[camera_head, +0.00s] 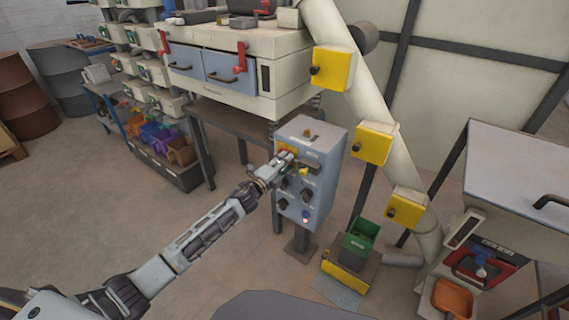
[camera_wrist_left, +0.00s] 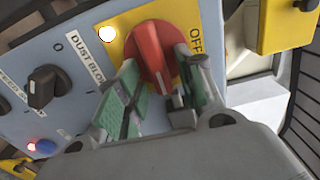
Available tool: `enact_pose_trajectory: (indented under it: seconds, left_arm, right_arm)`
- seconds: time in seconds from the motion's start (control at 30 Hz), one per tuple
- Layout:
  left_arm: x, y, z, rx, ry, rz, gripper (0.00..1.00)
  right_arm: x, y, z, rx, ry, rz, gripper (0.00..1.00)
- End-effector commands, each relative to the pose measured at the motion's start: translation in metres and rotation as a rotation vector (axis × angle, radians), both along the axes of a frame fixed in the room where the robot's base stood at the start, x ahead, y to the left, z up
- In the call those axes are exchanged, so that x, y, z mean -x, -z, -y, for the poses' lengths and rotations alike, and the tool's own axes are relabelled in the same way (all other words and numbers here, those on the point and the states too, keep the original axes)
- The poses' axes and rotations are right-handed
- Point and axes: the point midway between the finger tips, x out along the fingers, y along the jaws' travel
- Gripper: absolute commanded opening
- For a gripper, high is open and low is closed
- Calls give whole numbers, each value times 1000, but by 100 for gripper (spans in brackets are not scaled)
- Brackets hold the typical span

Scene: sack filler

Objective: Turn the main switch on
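The main switch is a red knob (camera_wrist_left: 152,55) on a yellow plate (camera_wrist_left: 118,22) marked OFF, on the blue-grey control box (camera_head: 318,150). My left gripper (camera_wrist_left: 157,62) has its two green-padded fingers on either side of the knob, close against it, and looks shut on it. In the head view my left gripper (camera_head: 285,160) reaches the upper left of the box front and hides most of the switch. A lamp beside the knob (camera_wrist_left: 108,34) looks pale white. My right gripper is not in view.
Black rotary knobs (camera_wrist_left: 45,88), one labelled DUST BLOW, sit beside the switch; a red light glows lower on the box (camera_head: 305,220). Yellow boxes (camera_head: 372,143) line a slanting pipe to the right. Floor at left is clear.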

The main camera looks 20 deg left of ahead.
Motion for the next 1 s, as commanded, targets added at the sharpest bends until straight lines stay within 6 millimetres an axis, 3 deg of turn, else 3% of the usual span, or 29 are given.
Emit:
enact_pose_trajectory:
  seconds: [0.47,1.0]
  left_arm:
    - [4,0,-2,1,-1,0,38]
    - [42,0,-16,2,-1,-1,38]
  right_arm:
    - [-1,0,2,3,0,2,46]
    - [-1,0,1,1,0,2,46]
